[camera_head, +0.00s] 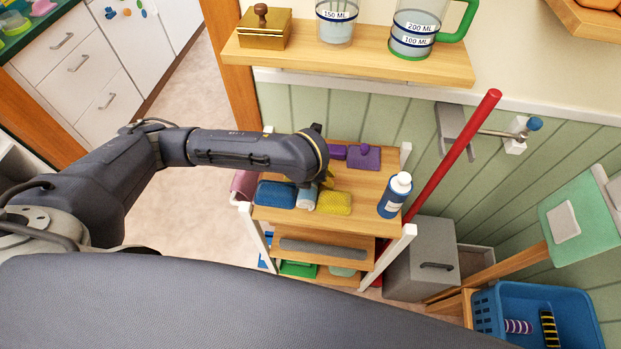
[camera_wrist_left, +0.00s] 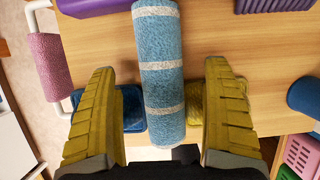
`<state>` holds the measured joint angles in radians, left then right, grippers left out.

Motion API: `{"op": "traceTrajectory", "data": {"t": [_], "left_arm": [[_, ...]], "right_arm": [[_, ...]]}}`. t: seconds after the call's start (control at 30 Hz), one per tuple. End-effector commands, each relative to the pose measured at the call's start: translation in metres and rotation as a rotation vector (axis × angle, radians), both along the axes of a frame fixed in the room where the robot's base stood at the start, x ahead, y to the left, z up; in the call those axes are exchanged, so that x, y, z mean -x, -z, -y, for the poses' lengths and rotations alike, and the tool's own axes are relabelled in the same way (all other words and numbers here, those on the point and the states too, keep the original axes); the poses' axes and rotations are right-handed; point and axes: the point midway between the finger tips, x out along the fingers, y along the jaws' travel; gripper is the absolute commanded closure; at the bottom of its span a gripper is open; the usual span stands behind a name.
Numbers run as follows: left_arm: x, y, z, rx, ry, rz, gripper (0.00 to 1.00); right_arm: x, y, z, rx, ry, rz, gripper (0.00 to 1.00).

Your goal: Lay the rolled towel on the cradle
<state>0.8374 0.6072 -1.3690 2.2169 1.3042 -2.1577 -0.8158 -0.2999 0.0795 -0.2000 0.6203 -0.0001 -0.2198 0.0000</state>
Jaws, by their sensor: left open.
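The rolled towel (camera_wrist_left: 160,70) is blue with pale stripes. It lies lengthwise on the wooden top of a shelf cart, and its near end shows in the head view (camera_head: 306,199). My left gripper (camera_wrist_left: 160,68) is open above it, with one yellow finger on each side and visible gaps to the towel. In the head view my arm hides most of the towel and gripper. I cannot tell for certain which thing is the cradle. My right gripper is not in view.
A blue folded piece (camera_head: 276,194) and a yellow one (camera_head: 335,203) flank the towel. Purple items (camera_head: 362,157) stand behind, and a blue bottle (camera_head: 395,195) stands right. A pink cloth (camera_wrist_left: 52,65) hangs on the left rail. A red pole (camera_head: 455,155) leans behind the cart.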

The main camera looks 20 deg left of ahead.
Motion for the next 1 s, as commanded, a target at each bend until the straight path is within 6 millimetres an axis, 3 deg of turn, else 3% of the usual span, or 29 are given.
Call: {"op": "traceTrajectory", "data": {"t": [0.1, 0.6, 1.0], "left_arm": [[-0.0001, -0.0003, 0.0, 0.0, 0.0, 0.0, 0.2], [-0.0001, -0.0004, 0.0001, 0.0, 0.0, 0.0, 0.78], [0.0004, -0.0027, 0.0014, 0.0, 0.002, 0.001, 0.79]], "right_arm": [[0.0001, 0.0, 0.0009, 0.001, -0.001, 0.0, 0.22], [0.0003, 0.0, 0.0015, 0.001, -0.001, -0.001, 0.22], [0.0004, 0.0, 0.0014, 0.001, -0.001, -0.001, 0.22]]}}
